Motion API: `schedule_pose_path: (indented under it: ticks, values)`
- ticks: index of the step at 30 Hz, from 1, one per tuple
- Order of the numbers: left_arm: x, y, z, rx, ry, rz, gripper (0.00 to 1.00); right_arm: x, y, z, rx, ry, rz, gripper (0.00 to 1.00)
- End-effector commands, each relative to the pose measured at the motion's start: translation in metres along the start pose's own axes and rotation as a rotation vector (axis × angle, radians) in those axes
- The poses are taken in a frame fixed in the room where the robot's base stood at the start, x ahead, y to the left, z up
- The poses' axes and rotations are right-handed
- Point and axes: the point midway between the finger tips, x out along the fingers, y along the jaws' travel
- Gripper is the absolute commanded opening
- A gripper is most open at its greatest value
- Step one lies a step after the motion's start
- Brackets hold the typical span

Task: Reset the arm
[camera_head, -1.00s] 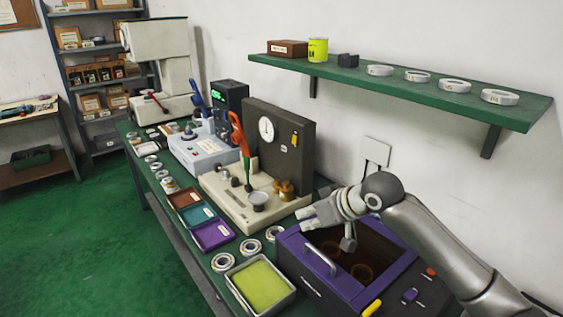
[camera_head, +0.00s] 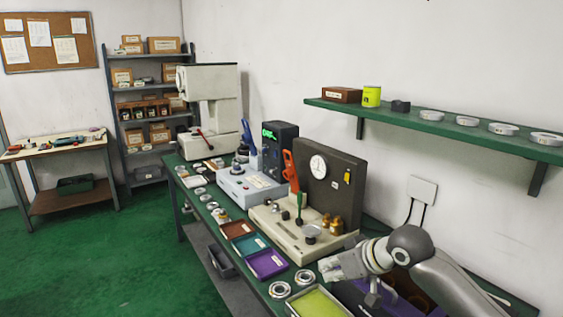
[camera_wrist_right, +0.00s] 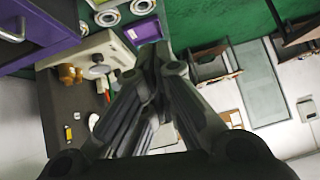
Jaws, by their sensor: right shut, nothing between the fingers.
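My right arm comes in from the lower right in the head view. Its gripper (camera_head: 343,266) is above the near end of the green workbench, close to the dial gauge stand (camera_head: 338,198) and the purple tray (camera_head: 267,264). In the right wrist view the dark fingers (camera_wrist_right: 158,62) are together with nothing between them. The purple machine (camera_head: 350,292) below the arm is partly hidden by it; its purple side also shows in the right wrist view (camera_wrist_right: 50,20). My left gripper does not show.
Bearing rings (camera_head: 304,277) lie near the bench edge beside a tray with a yellow-green pad (camera_head: 318,305). A green wall shelf (camera_head: 450,128) holds several rings, a yellow can (camera_head: 371,96) and a brown box. Open green floor (camera_head: 130,260) lies left of the bench.

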Motion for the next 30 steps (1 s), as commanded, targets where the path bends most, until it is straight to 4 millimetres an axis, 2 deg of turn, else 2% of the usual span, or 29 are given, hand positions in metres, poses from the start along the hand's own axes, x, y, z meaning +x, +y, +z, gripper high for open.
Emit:
schedule_pose_path:
  ticks: [10, 17, 23, 30]
  values:
    - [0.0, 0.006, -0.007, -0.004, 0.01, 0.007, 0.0, 0.019, -0.023, 0.044, -0.016, -0.034, -0.013, 0.0]
    - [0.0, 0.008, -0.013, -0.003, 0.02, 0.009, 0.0, 0.031, -0.043, 0.086, -0.02, -0.06, -0.018, 0.0]
    - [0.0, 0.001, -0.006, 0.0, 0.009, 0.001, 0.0, 0.038, -0.068, 0.149, 0.0, -0.1, -0.008, 0.0]
    - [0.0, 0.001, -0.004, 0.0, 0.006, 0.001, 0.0, 0.025, -0.087, 0.231, 0.067, -0.164, 0.054, 0.0]
